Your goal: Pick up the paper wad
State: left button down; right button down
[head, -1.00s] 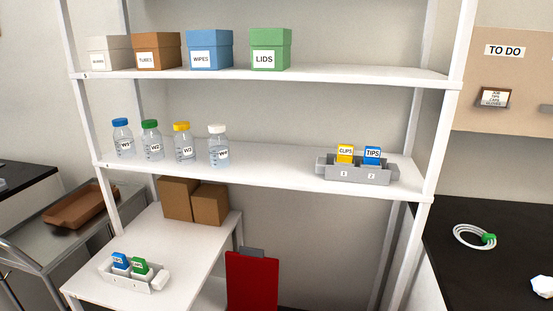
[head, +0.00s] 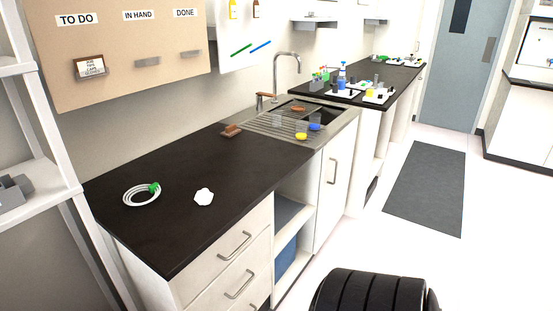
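The paper wad (head: 204,196) is a small white crumpled lump. It lies on the black counter (head: 240,180), near the counter's front edge and to the right of a coiled white cable. Nothing touches it. Neither of my grippers shows in the head view.
The coiled white cable (head: 142,194) with a green tie lies left of the wad. A brown block (head: 231,131) sits near the sink (head: 290,123), which has a drainboard and cups. White drawers (head: 236,262) are below the counter. The floor to the right is clear around a dark mat (head: 424,186).

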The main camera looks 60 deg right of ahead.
aim_at(204, 197)
jog(key=z, duration=1.5)
